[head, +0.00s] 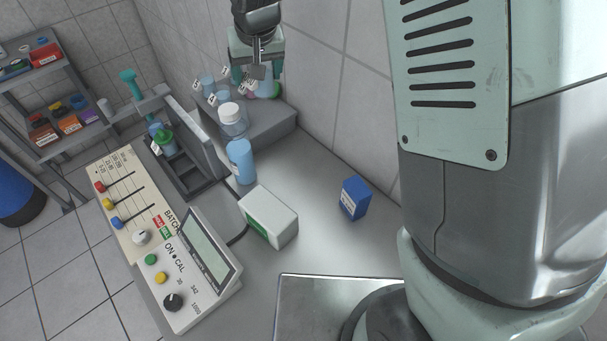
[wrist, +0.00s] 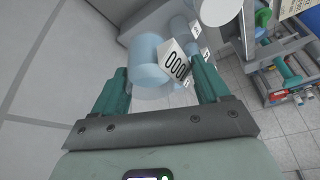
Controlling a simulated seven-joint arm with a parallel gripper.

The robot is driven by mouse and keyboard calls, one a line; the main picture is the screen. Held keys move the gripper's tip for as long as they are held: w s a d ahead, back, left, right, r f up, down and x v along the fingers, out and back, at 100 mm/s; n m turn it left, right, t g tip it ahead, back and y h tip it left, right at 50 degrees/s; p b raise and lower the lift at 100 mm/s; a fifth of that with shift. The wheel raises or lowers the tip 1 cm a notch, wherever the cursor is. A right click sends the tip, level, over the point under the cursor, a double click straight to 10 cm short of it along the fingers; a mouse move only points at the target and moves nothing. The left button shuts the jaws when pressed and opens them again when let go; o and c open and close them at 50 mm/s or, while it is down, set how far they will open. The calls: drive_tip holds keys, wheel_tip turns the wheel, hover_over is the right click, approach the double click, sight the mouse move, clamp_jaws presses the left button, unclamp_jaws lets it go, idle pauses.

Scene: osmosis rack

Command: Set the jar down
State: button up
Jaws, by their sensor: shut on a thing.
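My gripper (head: 256,79) is at the back of the bench, over the raised grey ledge (head: 268,120). Its green fingers stand either side of a pale blue jar (head: 268,91) and are shut on it. In the wrist view the jar (wrist: 148,56) sits between the two fingertips of the gripper (wrist: 158,68), and a white numbered tag (wrist: 174,62) hangs at its side. The jar is partly hidden by the gripper and tag in the head view. I cannot tell whether its base touches the ledge.
A blue bottle (head: 240,160), a white-green box (head: 268,214), a blue box (head: 354,197) and a control panel (head: 195,265) are nearer. The wall is close behind.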

drive_tip(key=s+d, duration=0.5)
drive_tip(key=d, duration=0.4)
drive_tip(key=shift+f, duration=0.25)
wheel_tip(320, 180, down, 18)
drive_tip(key=shift+w, duration=0.1)
drive_tip(key=shift+f, duration=2.5)
drive_tip(key=shift+f, duration=0.2)
drive_tip(key=o, duration=1.4)
drive_tip(key=shift+o, duration=0.2)
drive_tip(key=shift+r, duration=0.15)
